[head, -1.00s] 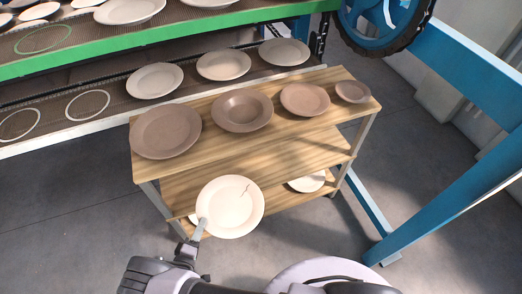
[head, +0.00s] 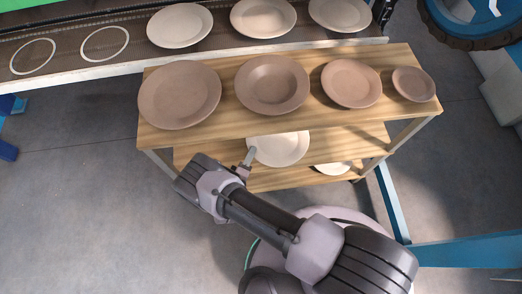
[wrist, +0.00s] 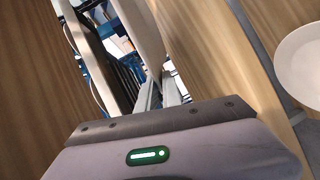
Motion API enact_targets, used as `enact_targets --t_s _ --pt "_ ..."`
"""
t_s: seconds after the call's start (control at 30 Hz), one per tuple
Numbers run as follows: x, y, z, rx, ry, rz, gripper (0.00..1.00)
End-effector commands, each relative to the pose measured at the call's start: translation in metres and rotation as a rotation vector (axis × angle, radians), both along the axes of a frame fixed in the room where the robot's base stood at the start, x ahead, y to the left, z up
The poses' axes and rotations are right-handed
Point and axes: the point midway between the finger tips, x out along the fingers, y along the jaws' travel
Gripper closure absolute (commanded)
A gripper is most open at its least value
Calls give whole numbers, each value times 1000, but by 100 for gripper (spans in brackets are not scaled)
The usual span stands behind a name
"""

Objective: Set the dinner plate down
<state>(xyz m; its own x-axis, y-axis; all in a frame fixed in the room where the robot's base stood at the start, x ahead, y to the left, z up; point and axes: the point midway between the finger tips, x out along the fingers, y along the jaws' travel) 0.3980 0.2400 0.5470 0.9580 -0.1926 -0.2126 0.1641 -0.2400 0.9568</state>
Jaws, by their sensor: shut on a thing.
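The dinner plate (head: 280,150), cream white, is in my gripper (head: 251,156) between the wooden top board and the shelf below it. My gripper is shut on its near left rim. The top board hides its far part. In the wrist view the fingers (wrist: 162,95) grip the plate (wrist: 148,35), which shows edge-on between two wooden boards. I cannot tell whether the plate touches the shelf.
The top board (head: 215,128) carries several brown plates and bowls, such as the large plate (head: 180,95). Another white plate (head: 331,168) is on a lower shelf; it also shows in the wrist view (wrist: 303,65). A rack with plates (head: 180,25) stands behind.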

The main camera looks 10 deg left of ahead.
Motion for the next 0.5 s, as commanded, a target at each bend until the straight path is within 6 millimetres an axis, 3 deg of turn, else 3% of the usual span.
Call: enact_targets --t_s 0.17,0.27,0.43,0.5 --pt "24 -25 -4 1 -2 -3 100" --pt "27 -28 -10 2 -2 0 100" --pt "27 -27 -41 2 -2 0 100" --pt "27 -27 -41 2 -2 0 100"
